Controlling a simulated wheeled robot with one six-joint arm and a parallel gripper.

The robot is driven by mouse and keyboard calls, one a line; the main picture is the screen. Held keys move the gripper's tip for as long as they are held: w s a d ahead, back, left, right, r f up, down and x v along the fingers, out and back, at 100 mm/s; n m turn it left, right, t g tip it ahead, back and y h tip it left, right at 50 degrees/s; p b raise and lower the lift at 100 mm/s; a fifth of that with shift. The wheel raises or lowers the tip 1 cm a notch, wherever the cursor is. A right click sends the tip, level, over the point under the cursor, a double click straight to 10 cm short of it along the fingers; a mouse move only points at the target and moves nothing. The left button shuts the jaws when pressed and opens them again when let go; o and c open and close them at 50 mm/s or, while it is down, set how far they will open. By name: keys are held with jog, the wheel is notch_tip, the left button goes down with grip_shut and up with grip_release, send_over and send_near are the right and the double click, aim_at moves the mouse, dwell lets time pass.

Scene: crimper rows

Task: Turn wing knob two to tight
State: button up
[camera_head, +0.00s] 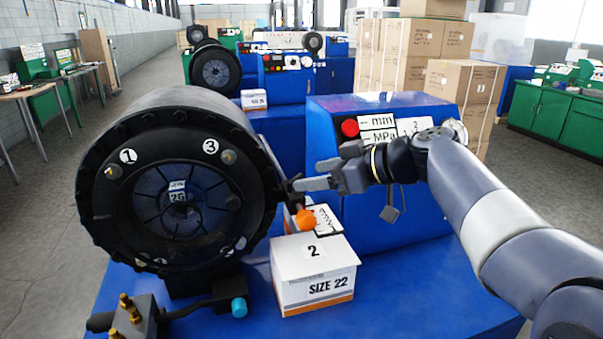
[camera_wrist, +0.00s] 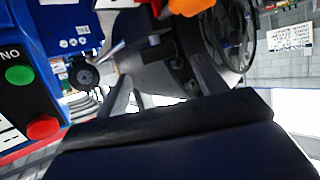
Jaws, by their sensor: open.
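The black round crimper head (camera_head: 100,232) stands on the blue bench at the left in the head view. Its face carries round plates marked 1 (camera_head: 128,156) and 3 (camera_head: 211,146); lower plates are hard to read. An orange knob-like part (camera_head: 306,219) sits low at its right side, and an orange part (camera_wrist: 191,6) shows at the top of the wrist view. I cannot tell which part is wing knob two. My gripper (camera_head: 308,175) is open beside the head's right edge, fingers pointing left, just above the orange part. I see nothing held; contact is unclear.
A white box (camera_head: 315,262) marked 2 and SIZE 22 stands in front, below my gripper. A blue control cabinet (camera_head: 335,135) with a red button (camera_head: 350,128) stands behind my gripper. A fitting with a blue-green end (camera_head: 239,307) lies at the front. The bench's front right is clear.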

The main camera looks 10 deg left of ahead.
aim_at(296, 178)
jog(key=shift+x, duration=2)
jog(key=shift+c, duration=0.4)
jog(key=c, duration=0.9)
